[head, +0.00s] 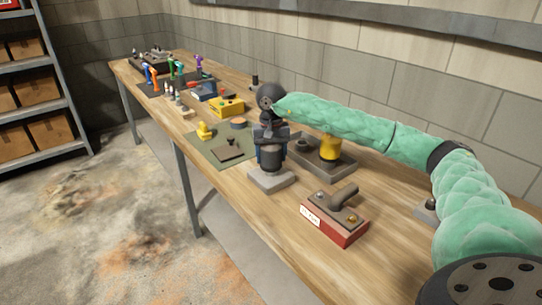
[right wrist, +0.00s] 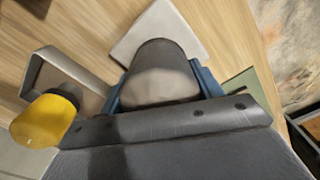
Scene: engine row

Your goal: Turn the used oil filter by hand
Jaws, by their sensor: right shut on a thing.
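The used oil filter (head: 272,160) is a dark grey cylinder standing upright on a pale square block (head: 270,181) on the workbench. My right gripper (head: 271,154) comes down on it from above, with its blue fingers shut around the filter's sides. In the right wrist view the filter (right wrist: 160,75) sits between the two blue fingers, and the pale block (right wrist: 182,25) shows beyond it. The filter's top is partly hidden under my gripper. My left gripper is not in view.
A yellow cylinder (head: 330,147) stands in a grey tray (head: 345,168) just right of the filter. A red-based block with a dark handle (head: 338,213) lies nearer. A green mat (head: 217,154) with small parts lies left. Tools fill the far bench. The front bench edge is clear.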

